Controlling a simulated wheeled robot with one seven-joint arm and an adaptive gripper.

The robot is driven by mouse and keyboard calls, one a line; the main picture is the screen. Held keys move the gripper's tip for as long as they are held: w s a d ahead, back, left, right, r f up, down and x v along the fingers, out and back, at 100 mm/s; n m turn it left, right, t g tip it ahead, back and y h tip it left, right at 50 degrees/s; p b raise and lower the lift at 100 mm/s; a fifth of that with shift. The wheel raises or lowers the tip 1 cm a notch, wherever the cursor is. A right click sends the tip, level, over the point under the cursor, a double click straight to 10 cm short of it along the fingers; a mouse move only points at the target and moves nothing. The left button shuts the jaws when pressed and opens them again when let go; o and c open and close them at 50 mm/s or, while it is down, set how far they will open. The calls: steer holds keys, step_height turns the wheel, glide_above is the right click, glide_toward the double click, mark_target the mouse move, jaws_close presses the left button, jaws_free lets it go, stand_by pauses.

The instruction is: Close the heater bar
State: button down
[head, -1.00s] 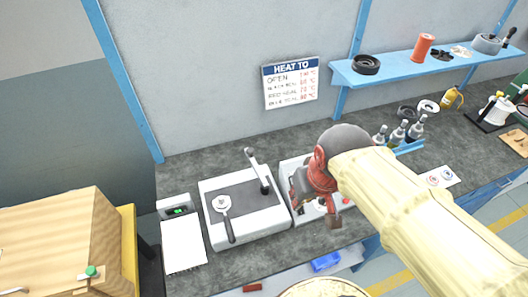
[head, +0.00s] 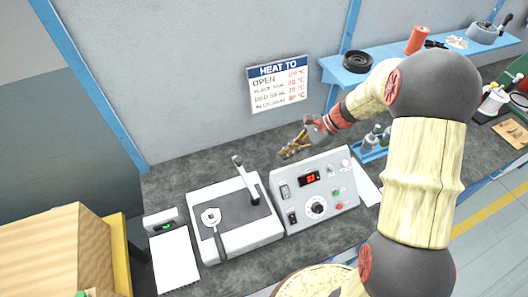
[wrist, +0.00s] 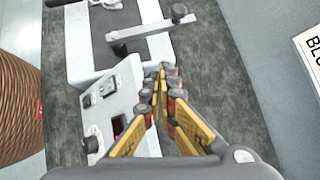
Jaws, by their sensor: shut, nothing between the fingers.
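The heater bar (head: 247,181) is a grey arm at the back right of the white bench machine (head: 262,237). It stands tilted up from its dark post, with a small knob at its upper end. In the wrist view the bar (wrist: 150,29) lies across the top, beyond my fingertips. My gripper (head: 283,155) is shut and empty, above the back of the control box and to the right of the bar, apart from it. The closed fingers also show in the wrist view (wrist: 162,70).
A control box (head: 333,207) with a red display stands right of the machine. A round-ended tool (head: 212,217) lies on the machine's left side. A white sheet (head: 174,262) and small meter (head: 160,222) are to the left. The wall with a heat sign (head: 279,84) is behind.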

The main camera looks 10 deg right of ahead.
steer(key=w+r+m, duration=0.1)
steer(key=w+r, duration=0.1)
steer(key=m+b, duration=0.1)
steer(key=b, duration=0.1)
glide_toward(245, 174)
step_height(245, 174, down, 4)
steer(key=w+d, duration=0.1)
steer(key=w, duration=0.2)
steer(key=a, duration=0.4)
steer(key=shift+w+r+t, duration=0.15)
steer(key=shift+w+t, duration=0.1)
steer(key=shift+t, duration=0.05)
steer(key=shift+y, duration=0.3)
